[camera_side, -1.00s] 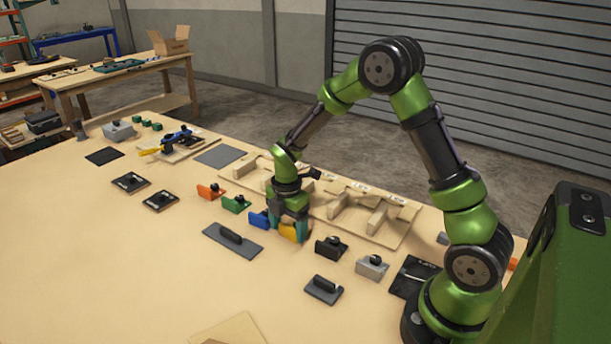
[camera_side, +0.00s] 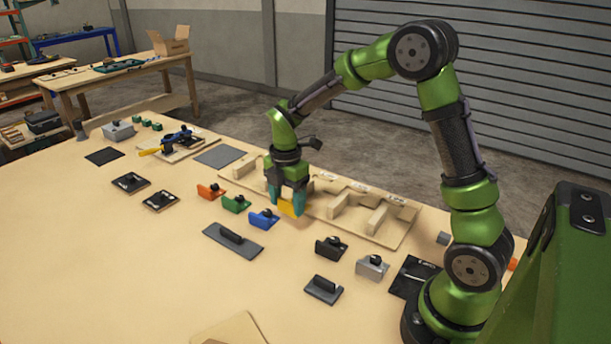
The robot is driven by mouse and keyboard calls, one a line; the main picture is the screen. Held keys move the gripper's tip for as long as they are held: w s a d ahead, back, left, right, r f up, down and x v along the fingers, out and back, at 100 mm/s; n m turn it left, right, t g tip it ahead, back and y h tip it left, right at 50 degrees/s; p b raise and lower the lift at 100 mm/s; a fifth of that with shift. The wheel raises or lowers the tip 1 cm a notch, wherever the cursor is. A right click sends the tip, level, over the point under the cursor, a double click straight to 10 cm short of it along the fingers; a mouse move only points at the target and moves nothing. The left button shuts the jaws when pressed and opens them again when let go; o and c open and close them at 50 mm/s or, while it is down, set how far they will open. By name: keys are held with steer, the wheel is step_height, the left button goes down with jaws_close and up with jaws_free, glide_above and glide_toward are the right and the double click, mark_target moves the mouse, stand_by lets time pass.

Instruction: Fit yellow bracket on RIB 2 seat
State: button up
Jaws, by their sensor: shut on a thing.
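The yellow bracket (camera_side: 289,207) is held between the teal fingertips of my gripper (camera_side: 287,201). My gripper points down and is shut on the bracket, a little above the table near the front edge of the wooden rib fixture. The rib fixture (camera_side: 385,232) is a wooden board with several upright ribs and small white labels along its back. The labels are too small to read, so I cannot tell which seat is RIB 2. My gripper and wrist hide part of the fixture behind them.
Left of my gripper stand a blue bracket (camera_side: 263,219), a green bracket (camera_side: 235,204) and an orange bracket (camera_side: 211,191). To the right are a black bracket (camera_side: 331,248) and a grey bracket (camera_side: 371,267). A dark plate with a handle (camera_side: 232,240) lies in front. The table's front left is clear.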

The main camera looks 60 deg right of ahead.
steer(key=shift+s+d+r+m, duration=0.1)
steer(key=shift+d+r+m, duration=0.2)
steer(key=shift+d+r, duration=0.55)
steer(key=s+d+n, duration=0.1)
steer(key=s+d, duration=0.2)
steer(key=d, duration=0.7)
steer(key=s+d, duration=0.2)
steer(key=d, duration=0.7)
steer(key=shift+f, duration=3.15)
steer(key=shift+f, duration=1.1)
steer(key=o, duration=1.2)
